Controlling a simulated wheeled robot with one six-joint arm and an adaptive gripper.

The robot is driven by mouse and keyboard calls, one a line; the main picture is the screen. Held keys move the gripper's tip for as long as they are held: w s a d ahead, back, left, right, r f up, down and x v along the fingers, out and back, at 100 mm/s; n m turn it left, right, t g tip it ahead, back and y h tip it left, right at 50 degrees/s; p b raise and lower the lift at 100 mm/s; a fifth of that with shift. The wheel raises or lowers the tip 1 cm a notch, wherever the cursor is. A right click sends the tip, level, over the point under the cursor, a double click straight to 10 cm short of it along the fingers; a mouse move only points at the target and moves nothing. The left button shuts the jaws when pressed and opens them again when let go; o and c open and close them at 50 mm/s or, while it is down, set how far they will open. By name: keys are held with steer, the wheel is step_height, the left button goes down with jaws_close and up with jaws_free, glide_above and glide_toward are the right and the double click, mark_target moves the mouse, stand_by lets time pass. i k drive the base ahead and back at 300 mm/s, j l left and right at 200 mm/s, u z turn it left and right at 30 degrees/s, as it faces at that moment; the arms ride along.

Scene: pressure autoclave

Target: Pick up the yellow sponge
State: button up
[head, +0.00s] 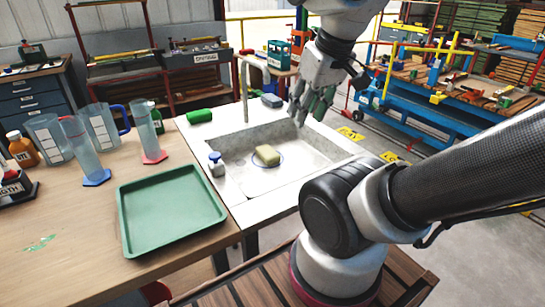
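The yellow sponge (267,155) is a pale yellow block lying in the basin of the sink (232,187), over a round ring that looks like the drain. Its top and near side are in clear view. My gripper (312,112) hangs over the far right part of the sink, pointing down, above and to the right of the sponge and apart from it. Its fingers look spread, with nothing seen between them.
A faucet (243,90) rises behind the basin. Left are a green tray (172,210), clear pitchers (98,128) and cylinders (148,130).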

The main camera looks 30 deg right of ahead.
mark_target(268, 155)
steer(key=k+l+u, duration=0.15)
steer(key=l, duration=0.25)
steer(key=k+l+u, duration=0.1)
steer(key=l, duration=0.35)
steer(key=k+l+u, duration=0.15)
steer(key=l, duration=0.2)
steer(key=k+l+u, duration=0.1)
steer(key=l, duration=0.3)
steer(key=k+l+u, duration=0.15)
steer(key=l+u, duration=0.15)
steer(key=l, duration=0.25)
steer(key=k+l+u, duration=0.1)
steer(key=l, duration=0.25)
steer(key=k+l+u, duration=0.15)
steer(key=l, duration=0.25)
steer(key=l+u, duration=0.1)
steer(key=l, duration=0.25)
steer(key=i+l+u, duration=0.1)
steer(key=l, duration=0.3)
steer(key=i+l+u, duration=0.1)
steer(key=l, duration=0.35)
steer(key=i+l+u, duration=0.15)
steer(key=l, duration=0.25)
